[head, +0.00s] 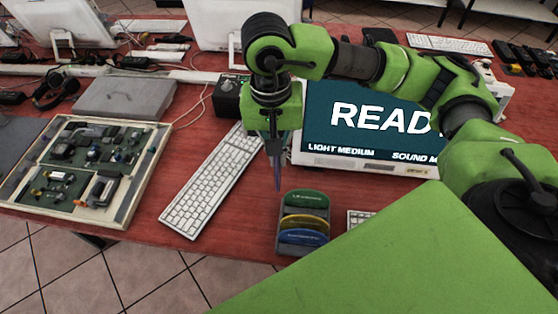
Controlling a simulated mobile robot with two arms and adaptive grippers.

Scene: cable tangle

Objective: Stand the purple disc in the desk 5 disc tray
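My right gripper (275,150) points down above the desk, left of the screen. It is shut on the purple disc (277,177), which shows nearly edge-on as a thin upright purple sliver below the fingers. The grey disc tray (304,249) stands on the red desk, below and right of the held disc in the picture. A green disc (308,198), a yellow disc (304,221) and a blue disc (303,237) stand in it from back to front. The disc is apart from the tray. My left gripper is out of view.
A white keyboard (212,182) lies left of the tray, and part of another keypad (358,217) shows to its right. A monitor (372,120) reading "READ" stands behind. A black box (228,100) and a framed circuit board (85,165) are at left.

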